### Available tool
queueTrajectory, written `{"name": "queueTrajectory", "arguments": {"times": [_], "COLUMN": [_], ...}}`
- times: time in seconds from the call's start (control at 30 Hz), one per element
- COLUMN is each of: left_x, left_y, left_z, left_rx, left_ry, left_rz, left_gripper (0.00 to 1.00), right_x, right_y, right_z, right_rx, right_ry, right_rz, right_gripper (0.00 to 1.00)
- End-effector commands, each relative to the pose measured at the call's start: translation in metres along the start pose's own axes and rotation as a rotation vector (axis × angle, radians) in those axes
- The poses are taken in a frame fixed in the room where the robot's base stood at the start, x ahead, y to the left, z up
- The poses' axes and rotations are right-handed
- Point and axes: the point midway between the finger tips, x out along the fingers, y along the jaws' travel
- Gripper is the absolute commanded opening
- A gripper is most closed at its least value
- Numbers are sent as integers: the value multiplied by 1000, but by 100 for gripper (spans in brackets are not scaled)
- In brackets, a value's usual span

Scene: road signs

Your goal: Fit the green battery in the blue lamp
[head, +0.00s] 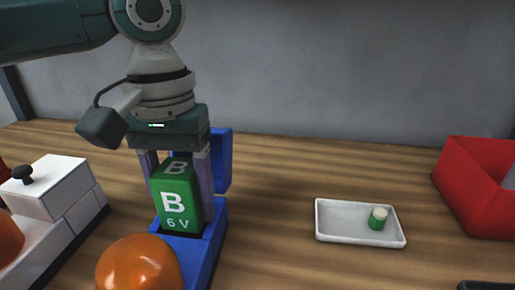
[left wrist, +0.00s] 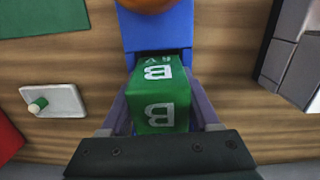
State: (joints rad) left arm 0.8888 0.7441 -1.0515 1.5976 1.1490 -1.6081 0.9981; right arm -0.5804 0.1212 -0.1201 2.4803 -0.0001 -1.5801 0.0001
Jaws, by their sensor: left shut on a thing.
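The green battery (head: 175,200), marked "B" and "6 V", is upright between the fingers of my left gripper (head: 180,190), which is shut on it. The blue lamp (head: 206,262) lies below, with an orange dome (head: 139,264) at its near end and a raised blue part (head: 222,162) behind the gripper. The battery's lower end is at the lamp's dark opening; I cannot tell how deep it sits. The left wrist view also shows the battery (left wrist: 160,95) beside the dark slot of the blue lamp (left wrist: 157,28). My right gripper is not in view.
A white tray (head: 335,231) with a small green cylinder (head: 378,218) stands right of the lamp. A red bin (head: 468,200) is at the far right. A white and grey box with a black knob (head: 50,190) is close on the left. Bare wood lies between lamp and tray.

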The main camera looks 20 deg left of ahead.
Motion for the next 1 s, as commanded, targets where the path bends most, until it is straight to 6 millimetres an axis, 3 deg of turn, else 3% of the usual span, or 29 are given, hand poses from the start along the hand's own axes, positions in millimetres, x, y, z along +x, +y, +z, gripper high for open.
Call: {"name": "queueTrajectory", "arguments": {"times": [0.03, 0.13, 0.17, 0.43, 0.57, 0.8, 1.0], "left_x": [49, 49, 49, 42, 21, -41, -84], "left_y": [-10, -10, -10, -11, -10, -8, -7], "left_z": [-5, -5, -5, -5, -6, -7, -7], "left_rx": [12, 12, 12, 11, 10, 2, -2], "left_ry": [57, 57, 57, 55, 51, 32, 17], "left_rz": [-31, -32, -32, -32, -29, -18, -11], "left_gripper": [0, 0, 66, 96, 97, 97, 97], "right_x": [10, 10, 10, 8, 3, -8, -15], "right_y": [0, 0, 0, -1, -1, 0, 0], "right_z": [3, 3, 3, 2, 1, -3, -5], "right_rx": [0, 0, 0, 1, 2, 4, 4], "right_ry": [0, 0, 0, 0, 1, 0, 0], "right_rz": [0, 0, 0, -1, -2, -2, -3], "right_gripper": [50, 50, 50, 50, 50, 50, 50]}}
